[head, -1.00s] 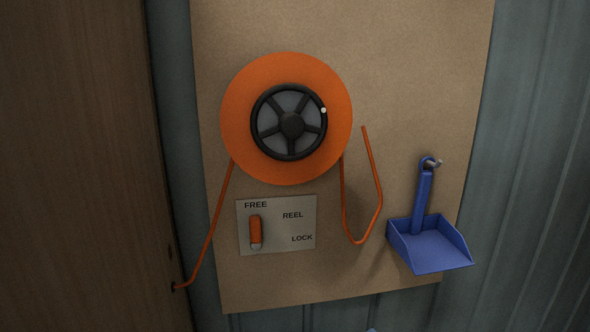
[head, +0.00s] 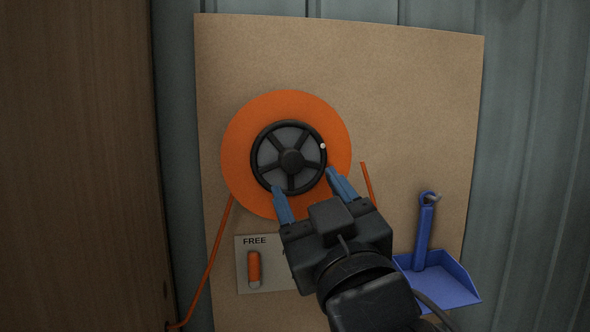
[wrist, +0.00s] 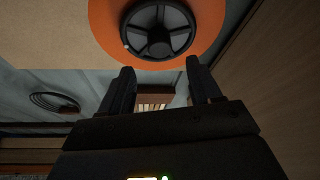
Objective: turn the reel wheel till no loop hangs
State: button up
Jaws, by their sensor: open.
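The orange reel (head: 240,150) is mounted on a tan board, with a black spoked wheel (head: 291,158) at its centre. The wheel has a small white mark at its upper right rim. In the wrist view the wheel (wrist: 158,30) is ahead of the fingertips. My gripper (head: 306,180) is open, its blue fingers spread in front of the reel's lower part, near the wheel's lower rim. I cannot tell whether they touch it. An orange cord (head: 213,262) runs down from the reel's left side. On the right a short cord piece (head: 367,182) shows; the rest is hidden behind my arm.
An orange lever (head: 254,268) stands upright under FREE on a pale plate (head: 281,279), partly covered by my gripper. A blue dustpan (head: 447,283) hangs from a hook at the right. A brown wooden panel (head: 75,160) stands at the left.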

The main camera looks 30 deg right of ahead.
aim_at(292, 163)
jog(key=p+x, duration=0.1)
jog(key=x, duration=0.5)
jog(key=shift+w+r, duration=0.1)
jog(key=shift+w, duration=0.2)
jog(key=c, duration=1)
